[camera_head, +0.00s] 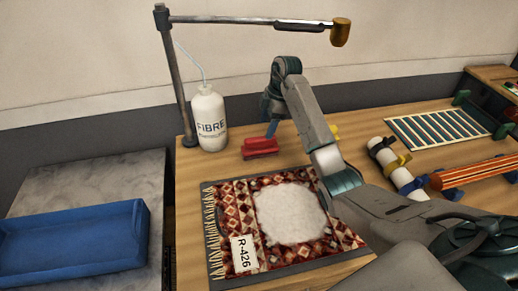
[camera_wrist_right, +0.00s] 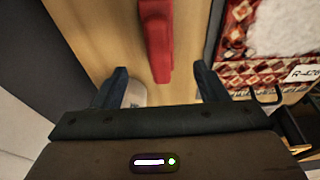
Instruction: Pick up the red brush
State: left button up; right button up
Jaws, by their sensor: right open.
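The red brush (camera_head: 260,147) lies on the wooden table, just right of the white bottle and behind the patterned rug. My right gripper (camera_head: 271,129) is above and close to the brush, pointing down. In the right wrist view, the red brush (camera_wrist_right: 157,40) lies ahead of the open fingers of my right gripper (camera_wrist_right: 160,70), roughly in line with the gap between them. The gap looks empty, and I cannot tell the exact height above the brush. My left gripper is not in view.
The white FIBRE bottle (camera_head: 209,120) stands left of the brush, near a lamp post (camera_head: 180,90). The rug (camera_head: 228,215) carries white foam (camera_head: 290,213) and an R-426 tag (camera_head: 244,253). A blue tray (camera_head: 70,238) sits at left. Rolls (camera_head: 395,163) and a slatted rack (camera_head: 440,128) lie at right.

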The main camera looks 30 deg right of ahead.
aim_at(261, 138)
jog(key=b+x, duration=0.1)
jog(key=x, duration=0.3)
jog(key=shift+w, duration=0.1)
jog(key=p+x, duration=0.1)
jog(key=x, duration=0.1)
jog(key=p+x, duration=0.1)
jog(key=x, duration=0.1)
jog(key=shift+a, duration=0.35)
jog(key=shift+a+f, duration=0.1)
jog(key=shift+f, duration=0.45)
jog(key=c, duration=1.2)
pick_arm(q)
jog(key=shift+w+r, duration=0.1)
pick_arm(e)
jog(key=shift+o, duration=0.2)
jog(key=shift+r, duration=0.1)
